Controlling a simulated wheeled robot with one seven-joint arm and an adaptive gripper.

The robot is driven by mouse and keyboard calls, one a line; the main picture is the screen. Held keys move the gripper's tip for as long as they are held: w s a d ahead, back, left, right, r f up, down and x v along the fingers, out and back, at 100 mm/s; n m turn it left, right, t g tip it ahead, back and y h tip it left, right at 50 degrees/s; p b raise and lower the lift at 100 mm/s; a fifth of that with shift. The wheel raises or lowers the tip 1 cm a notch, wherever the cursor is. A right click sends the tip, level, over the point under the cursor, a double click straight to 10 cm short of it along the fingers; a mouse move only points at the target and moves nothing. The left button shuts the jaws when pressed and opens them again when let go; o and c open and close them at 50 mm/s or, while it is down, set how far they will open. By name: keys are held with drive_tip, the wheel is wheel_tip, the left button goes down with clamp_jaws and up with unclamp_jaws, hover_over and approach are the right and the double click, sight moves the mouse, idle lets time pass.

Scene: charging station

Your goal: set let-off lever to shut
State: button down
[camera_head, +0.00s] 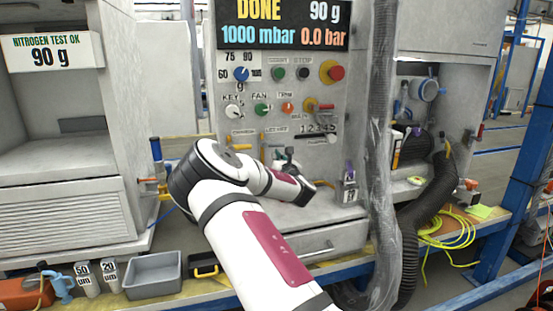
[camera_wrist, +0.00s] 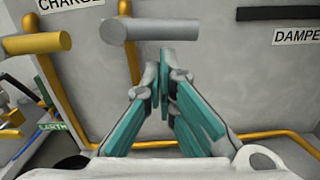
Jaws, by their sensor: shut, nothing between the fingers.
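The let-off lever (camera_wrist: 165,29) is a grey bar lying horizontal in the wrist view, its round end at the left over a vertical yellow pipe. Its own label is outside the wrist view; in the head view the LET-OFF label (camera_head: 277,130) shows on the panel above my gripper (camera_head: 289,154). In the wrist view my gripper (camera_wrist: 165,62) has its teal-padded fingers together and empty, with the tips just below the middle of the grey bar. I cannot tell whether the tips touch it.
A yellow lever (camera_wrist: 38,43) under the CHARGE label is at the left. The DAMPER label (camera_wrist: 298,35) is at the right. Yellow pipes (camera_wrist: 270,135) run along the panel. A grey hose (camera_head: 381,120) hangs right of my arm. The display (camera_head: 283,24) reads DONE, 90 g, 1000 mbar, 0.0 bar.

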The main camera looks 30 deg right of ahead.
drive_tip(key=shift+d+r+n+b, duration=0.25)
drive_tip(key=shift+r+n+b, duration=0.05)
drive_tip(key=shift+r+n, duration=0.45)
